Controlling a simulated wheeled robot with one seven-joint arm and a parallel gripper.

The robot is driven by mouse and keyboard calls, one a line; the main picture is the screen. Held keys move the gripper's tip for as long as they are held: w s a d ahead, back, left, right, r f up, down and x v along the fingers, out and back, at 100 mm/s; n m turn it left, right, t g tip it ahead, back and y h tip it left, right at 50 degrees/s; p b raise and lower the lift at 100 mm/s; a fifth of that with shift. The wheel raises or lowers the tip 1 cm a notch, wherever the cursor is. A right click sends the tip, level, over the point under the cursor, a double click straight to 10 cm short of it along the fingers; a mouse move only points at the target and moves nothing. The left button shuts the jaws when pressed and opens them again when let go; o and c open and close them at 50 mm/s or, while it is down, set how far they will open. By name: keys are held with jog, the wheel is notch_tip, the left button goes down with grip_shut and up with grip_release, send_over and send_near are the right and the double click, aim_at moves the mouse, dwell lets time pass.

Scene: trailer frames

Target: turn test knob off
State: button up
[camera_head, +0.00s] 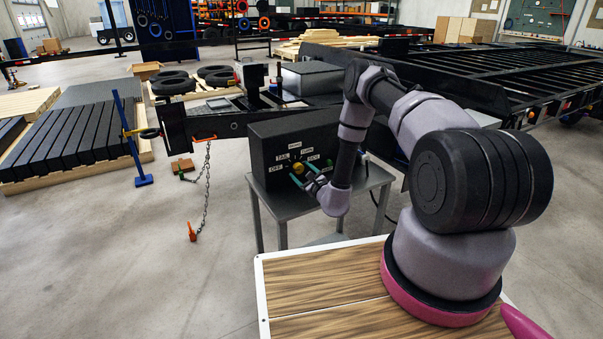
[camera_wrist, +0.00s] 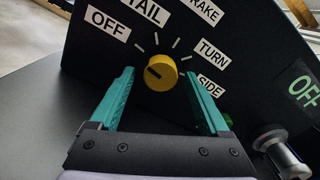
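The test knob is a round yellow knob (camera_wrist: 160,72) on the black control box (camera_wrist: 90,60). Its dark pointer mark sits on the left of its face in the wrist view. The OFF label (camera_wrist: 108,21) is up and left of the knob; TAIL, BRAKE, TURN and SIDE labels follow around it. My gripper (camera_wrist: 159,76) is open, its teal fingers on either side of the knob with visible gaps. In the head view the knob (camera_head: 297,168) shows on the front of the box (camera_head: 262,135), with my gripper (camera_head: 303,178) at it, partly covering the panel.
The box stands on a grey metal table (camera_head: 235,198). A silver plug or connector (camera_wrist: 275,145) is at the lower right in the wrist view, beside a second OFF label (camera_wrist: 304,90). A black trailer frame (camera_head: 470,75) stands behind.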

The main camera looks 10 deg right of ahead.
jog(key=v, duration=1)
jog(key=shift+s+d, duration=0.1)
jog(key=shift+s, duration=0.3)
